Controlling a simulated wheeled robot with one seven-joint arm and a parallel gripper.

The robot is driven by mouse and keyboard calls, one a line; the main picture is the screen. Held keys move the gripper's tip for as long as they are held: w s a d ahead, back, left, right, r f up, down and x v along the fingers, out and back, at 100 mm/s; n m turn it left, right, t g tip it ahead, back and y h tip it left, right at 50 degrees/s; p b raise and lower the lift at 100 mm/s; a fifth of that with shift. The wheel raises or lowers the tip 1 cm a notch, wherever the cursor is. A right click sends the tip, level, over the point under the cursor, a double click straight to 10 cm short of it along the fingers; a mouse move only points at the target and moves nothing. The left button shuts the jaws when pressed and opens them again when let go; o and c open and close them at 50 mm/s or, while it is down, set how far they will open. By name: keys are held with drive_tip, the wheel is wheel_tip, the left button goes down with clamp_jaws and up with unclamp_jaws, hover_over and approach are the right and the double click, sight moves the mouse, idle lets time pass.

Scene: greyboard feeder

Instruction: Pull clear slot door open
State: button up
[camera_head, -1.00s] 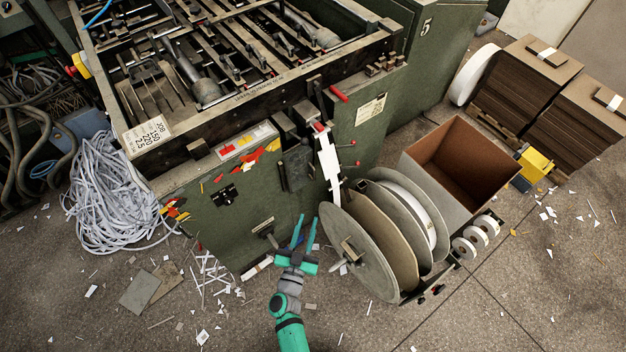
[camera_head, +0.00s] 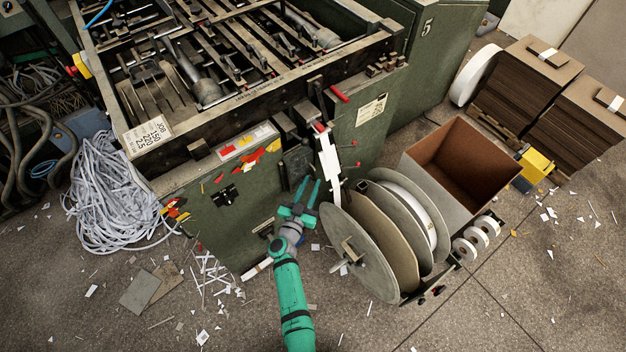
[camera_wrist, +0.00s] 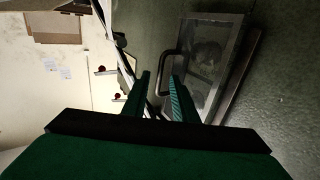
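The clear slot door (camera_wrist: 218,65) is a see-through panel in a light frame on the green machine side, in the wrist view. Dark round shapes show behind it. A dark bar handle (camera_wrist: 163,74) stands along its left edge. My gripper (camera_wrist: 161,76) is open, its two green fingers pointing at the handle. The handle's lower part appears between or just beyond the fingertips; I cannot tell whether they touch it. In the head view my gripper (camera_head: 310,182) is in front of the dark door area (camera_head: 297,162), which it partly covers. The door looks shut.
A large reel (camera_head: 358,255) stands close to the right of my gripper. A white strip (camera_head: 329,155) hangs just above right. The green machine wall (camera_head: 235,215) lies to the left. Paper scraps litter the floor (camera_head: 240,325).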

drive_tip(key=shift+x, duration=1.25)
drive_tip(key=shift+c, duration=0.6)
drive_tip(key=c, duration=0.5)
clamp_jaws()
drive_tip(key=shift+s+d, duration=0.1)
drive_tip(key=shift+r, duration=0.1)
